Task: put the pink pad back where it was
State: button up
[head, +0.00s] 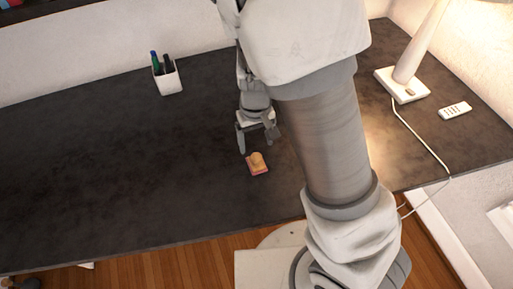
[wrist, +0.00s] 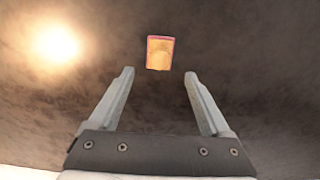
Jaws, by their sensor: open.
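The pink pad (head: 258,164) lies on the dark desk, in front of my gripper in the head view. Its top looks orange-yellow with a rounded patch, and pink shows along its edge. The pad also shows in the wrist view (wrist: 160,53), beyond the fingertips and roughly midway between them. My gripper (head: 257,146) is open and empty, close to the pad and apart from it. Both fingers show in the wrist view (wrist: 159,72) with bare desk between them.
The dark desk (head: 100,165) is clear at left. A white pen cup (head: 168,80) with pens stands at the back. A lamp (head: 403,86), a small white remote-like object (head: 455,110) and a white cable (head: 420,138) are at right. My arm hides the desk's middle right.

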jog(key=shift+r, duration=2.35)
notch_tip(320, 180, up, 14)
jog(key=m+t+y, duration=0.2)
send_over(256, 157)
jog(key=s+d, duration=0.4)
jog(key=d, duration=0.1)
jog(key=s+d+r+m+t+h, duration=0.1)
jog(key=s+d+r+t, duration=0.2)
jog(key=s+d+r, duration=0.2)
jog(key=s+r, duration=0.3)
jog(key=shift+d+t+h+p, duration=0.3)
jog(key=shift+d+h+p, duration=0.05)
jog(key=shift+d+h, duration=0.05)
jog(key=shift+r, duration=0.1)
